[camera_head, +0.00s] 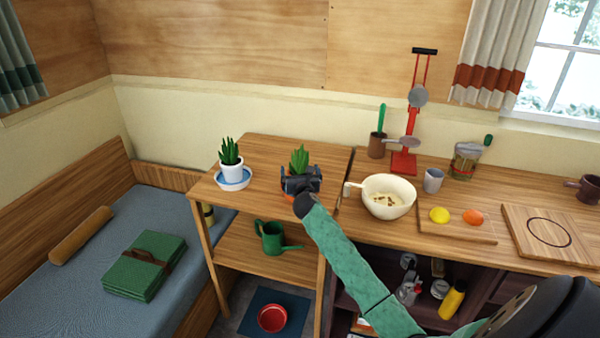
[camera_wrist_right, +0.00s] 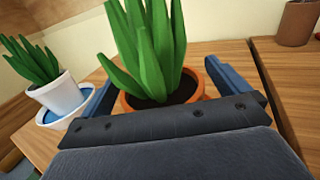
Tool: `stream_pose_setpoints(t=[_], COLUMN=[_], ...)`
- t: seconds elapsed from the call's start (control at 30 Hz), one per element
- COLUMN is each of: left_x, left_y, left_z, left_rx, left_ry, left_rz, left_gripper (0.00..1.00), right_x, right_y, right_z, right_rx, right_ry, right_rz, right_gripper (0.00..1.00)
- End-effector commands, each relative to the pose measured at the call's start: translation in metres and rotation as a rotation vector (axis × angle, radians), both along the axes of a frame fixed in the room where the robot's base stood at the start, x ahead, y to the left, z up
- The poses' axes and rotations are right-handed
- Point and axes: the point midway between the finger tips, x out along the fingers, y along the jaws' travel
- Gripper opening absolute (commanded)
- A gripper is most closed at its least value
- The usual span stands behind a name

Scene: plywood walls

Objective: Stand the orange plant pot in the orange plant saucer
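The orange plant pot (camera_wrist_right: 130,102) holds a spiky green plant (camera_head: 299,158) and stands at the right part of the wooden shelf top. My right gripper (camera_head: 301,178) is low around it. In the right wrist view, its two blue fingers (camera_wrist_right: 161,75) are wide apart, one on each side of the pot, with a gap showing at the right. The gripper body hides the pot's lower part. A bit of orange (camera_head: 284,186) shows left of the gripper in the head view; I cannot tell whether it is the orange saucer or the pot. My left gripper is out of view.
A white pot (camera_head: 232,170) in a blue saucer (camera_head: 234,184) stands to the left. A cream bowl (camera_head: 388,207) is on the counter to the right. A green watering can (camera_head: 271,237) is on the lower shelf. The shelf top behind the plants is clear.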

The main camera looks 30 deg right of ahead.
Motion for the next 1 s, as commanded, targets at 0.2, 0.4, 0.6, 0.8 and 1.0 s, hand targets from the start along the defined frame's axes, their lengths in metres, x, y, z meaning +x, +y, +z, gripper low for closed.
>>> stream_pose_setpoints(t=[0.2,0.4,0.6,0.8,1.0], left_x=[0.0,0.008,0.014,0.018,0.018], left_y=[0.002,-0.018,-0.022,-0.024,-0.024], left_z=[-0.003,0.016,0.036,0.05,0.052], left_rx=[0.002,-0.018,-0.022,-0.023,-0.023], left_ry=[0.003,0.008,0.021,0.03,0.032], left_rz=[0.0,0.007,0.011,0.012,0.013], left_gripper=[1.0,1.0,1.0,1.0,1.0], right_x=[-0.003,-0.025,-0.052,-0.067,-0.07], right_y=[0.001,0.013,0.026,0.034,0.036], right_z=[-0.003,-0.004,-0.003,-0.002,-0.001], right_rx=[0.0,-0.003,-0.002,0.0,0.0], right_ry=[0.002,0.001,0.001,0.001,0.0], right_rz=[0.0,0.002,0.001,0.001,0.0], right_gripper=[1.0,1.0,1.0,1.0,1.0])
